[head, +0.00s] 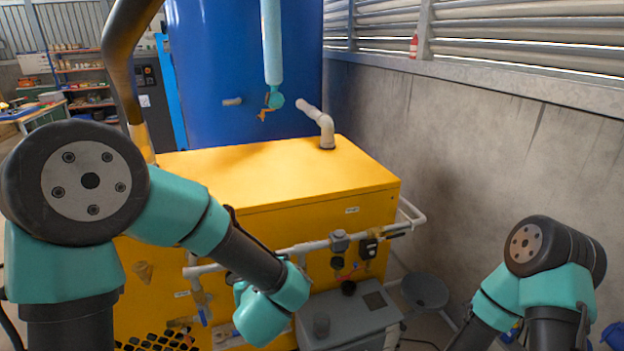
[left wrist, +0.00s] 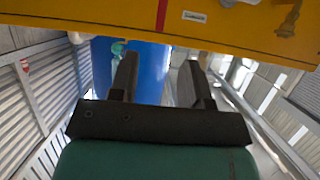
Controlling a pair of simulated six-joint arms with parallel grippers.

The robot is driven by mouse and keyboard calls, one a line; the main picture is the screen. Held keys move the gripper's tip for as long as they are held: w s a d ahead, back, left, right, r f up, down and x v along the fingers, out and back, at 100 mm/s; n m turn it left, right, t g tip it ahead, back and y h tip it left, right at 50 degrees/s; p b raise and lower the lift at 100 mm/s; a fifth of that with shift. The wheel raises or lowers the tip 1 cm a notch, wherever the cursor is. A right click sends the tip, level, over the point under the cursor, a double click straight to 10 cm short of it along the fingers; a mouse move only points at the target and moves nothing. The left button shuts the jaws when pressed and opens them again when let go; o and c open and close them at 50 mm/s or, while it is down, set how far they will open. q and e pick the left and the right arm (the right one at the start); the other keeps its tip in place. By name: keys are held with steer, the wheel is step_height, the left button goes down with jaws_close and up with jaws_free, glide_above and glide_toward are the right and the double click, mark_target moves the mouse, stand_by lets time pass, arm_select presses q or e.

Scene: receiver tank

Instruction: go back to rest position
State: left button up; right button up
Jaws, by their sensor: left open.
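My left gripper (left wrist: 157,78) shows in the left wrist view with its two dark fingers spread apart and nothing between them. In the head view my left arm reaches across the front of the yellow machine (head: 270,175), and its teal wrist hangs in front of the pipework; the fingers are hidden there. My right arm is folded at the lower right of the head view, and its gripper is out of frame. The blue tank (head: 210,60) stands behind the yellow machine. It also shows between and beside the left fingers in the left wrist view (left wrist: 148,62).
A white pipe run (head: 315,246) with valves crosses the machine's front. A round grey stool (head: 425,290) stands right of the box. A concrete wall (head: 480,150) closes the right side.

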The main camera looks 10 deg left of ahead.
arm_select(q)
steer(key=s+a+f+m+g+h, duration=0.1)
steer(key=s+f+g+h, duration=0.15)
steer(key=f, duration=0.75)
steer(key=s+a+f+m+g+h, duration=0.1)
steer(key=f+g+h, duration=0.15)
steer(key=f, duration=0.65)
steer(key=s+a+f+g+h, duration=0.1)
steer(key=s+f+g+h, duration=0.3)
steer(key=s+f, duration=0.9)
steer(key=g, duration=0.2)
steer(key=shift+m+g, duration=0.3)
